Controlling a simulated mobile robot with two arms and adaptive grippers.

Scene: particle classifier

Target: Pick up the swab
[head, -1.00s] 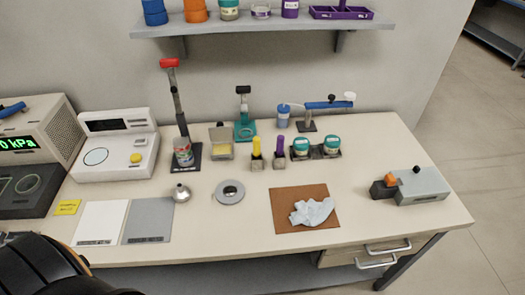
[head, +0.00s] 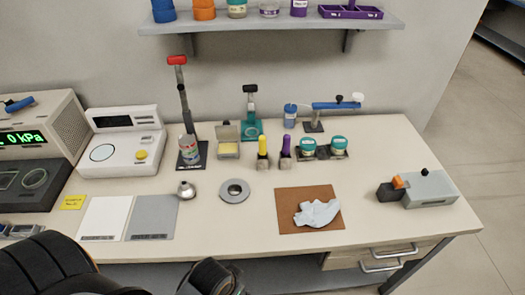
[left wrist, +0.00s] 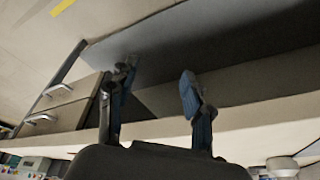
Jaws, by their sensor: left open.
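A crumpled pale blue cloth (head: 316,212) lies on a brown mat (head: 290,223) at the front right of the bench; it may be the swab. A yellow-topped piece (head: 262,146) and a purple-topped piece (head: 285,148) stand upright in small grey holders mid-bench. I cannot tell for sure which item is the swab. My left gripper (left wrist: 155,80) is open and empty in the left wrist view, near the bench's drawer side and apart from these items. In the head view only black parts of my arm show at the bottom left. My right gripper is not in view.
Teal-lidded jars (head: 337,144) stand right of the purple piece. A grey ring (head: 227,194) and a small metal funnel (head: 187,189) lie left of the mat. A grey block device (head: 430,190) sits at the right. The front edge around the mat is clear.

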